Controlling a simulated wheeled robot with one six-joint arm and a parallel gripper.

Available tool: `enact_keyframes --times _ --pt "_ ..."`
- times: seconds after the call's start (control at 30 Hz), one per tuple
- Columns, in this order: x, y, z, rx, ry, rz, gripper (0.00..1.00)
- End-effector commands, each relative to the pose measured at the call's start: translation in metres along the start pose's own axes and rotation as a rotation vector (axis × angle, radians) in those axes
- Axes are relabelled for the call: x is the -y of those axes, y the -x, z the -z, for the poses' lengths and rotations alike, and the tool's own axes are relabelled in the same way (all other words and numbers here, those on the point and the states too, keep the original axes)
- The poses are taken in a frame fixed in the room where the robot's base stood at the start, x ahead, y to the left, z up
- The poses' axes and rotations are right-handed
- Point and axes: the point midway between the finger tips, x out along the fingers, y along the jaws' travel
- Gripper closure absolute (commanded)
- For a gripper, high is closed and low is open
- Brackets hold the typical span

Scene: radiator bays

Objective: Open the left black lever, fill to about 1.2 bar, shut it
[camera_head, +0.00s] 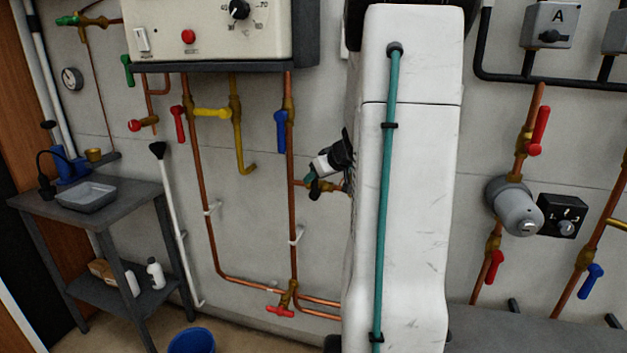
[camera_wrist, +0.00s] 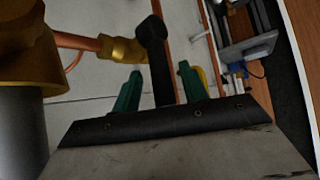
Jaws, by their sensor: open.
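A black lever (camera_wrist: 153,35) stands on a brass valve (camera_wrist: 121,50) on a copper pipe in the wrist view. My gripper (camera_wrist: 160,70) is open, with one green finger on each side of the lever's arm; small gaps show between. In the head view my gripper (camera_head: 311,178) is at the brass fitting (camera_head: 320,187) beside my white column, and I cannot make out the lever there. A small round gauge (camera_head: 71,78) hangs on the wall at upper left; its reading is too small to tell.
A boiler panel (camera_head: 215,30) is above, with copper pipes and red, yellow and blue levers (camera_head: 281,131) below it. A grey side table (camera_head: 120,195) with a tray and a blue bucket (camera_head: 191,341) stand at left. A grey pump (camera_head: 514,207) is at right.

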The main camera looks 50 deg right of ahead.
Motion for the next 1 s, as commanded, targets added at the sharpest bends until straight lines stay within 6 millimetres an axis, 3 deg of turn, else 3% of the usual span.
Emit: enact_keyframes --times 0.1,0.3,1.0 --pt "-0.002 0.023 0.000 -0.002 0.000 -0.004 0.57" --pt "-0.002 0.046 -0.001 0.000 0.000 -0.002 0.57" --pt "-0.002 0.049 -0.001 0.001 -0.008 -0.001 0.57"
